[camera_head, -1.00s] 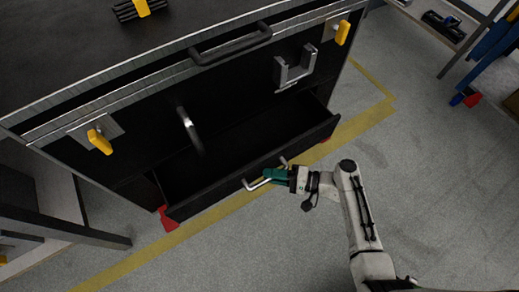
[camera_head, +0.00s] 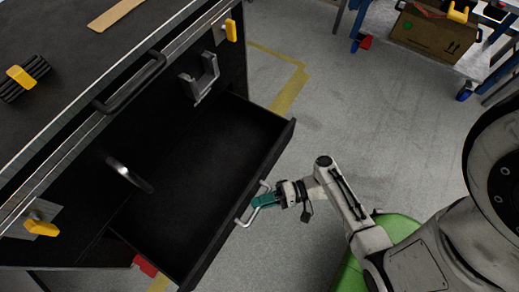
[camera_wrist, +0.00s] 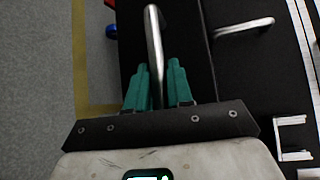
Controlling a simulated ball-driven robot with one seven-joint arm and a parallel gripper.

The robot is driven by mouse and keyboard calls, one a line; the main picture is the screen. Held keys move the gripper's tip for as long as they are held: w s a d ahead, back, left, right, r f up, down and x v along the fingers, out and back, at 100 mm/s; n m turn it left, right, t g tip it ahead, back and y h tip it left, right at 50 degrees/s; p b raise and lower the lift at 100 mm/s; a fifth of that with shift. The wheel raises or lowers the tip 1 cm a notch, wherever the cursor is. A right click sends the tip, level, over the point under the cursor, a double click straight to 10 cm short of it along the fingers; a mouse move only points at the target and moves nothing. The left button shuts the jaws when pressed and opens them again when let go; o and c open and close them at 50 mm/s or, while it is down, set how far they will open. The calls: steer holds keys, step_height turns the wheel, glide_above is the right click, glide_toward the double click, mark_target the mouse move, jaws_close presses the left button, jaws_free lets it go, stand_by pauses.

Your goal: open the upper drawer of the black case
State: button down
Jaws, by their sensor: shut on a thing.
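The black case (camera_head: 55,125) fills the left of the head view. One drawer (camera_head: 190,190) is pulled well out below a front panel that carries another silver handle (camera_head: 128,175). The open drawer looks empty. Its silver bar handle (camera_head: 243,217) is on the drawer front. My gripper (camera_head: 258,202) is shut on this handle with its teal fingers. In the wrist view the handle (camera_wrist: 153,40) runs between the two fingers of my gripper (camera_wrist: 157,80).
Yellow latches (camera_head: 41,228) and a metal bracket (camera_head: 199,77) are on the case front. A black handle (camera_head: 130,82) sits along its top edge. A blue cart (camera_head: 375,20) with a cardboard box (camera_head: 433,36) stands at the back right. Grey floor (camera_head: 350,120) between is clear.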

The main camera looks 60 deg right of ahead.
steer(key=c, duration=1.1)
jaws_free()
steer(key=v, duration=1)
steer(key=shift+s+d+p, duration=0.25)
steer(key=shift+s+p, duration=0.05)
steer(key=shift+p, duration=0.15)
steer(key=w+r+n+g+h+p, duration=0.2)
steer(key=r+n+g+h+p, duration=0.3)
steer(key=r+p, duration=0.7)
steer(key=w+r+n+g+h+p, duration=0.2)
steer(key=r+n+g+h+p, duration=0.3)
steer(key=r+p, duration=0.6)
step_height(320, 180, up, 14)
steer(key=shift+a+f+h+p, duration=0.25)
steer(key=shift+a+h+p, duration=0.15)
steer(key=shift+h, duration=0.6)
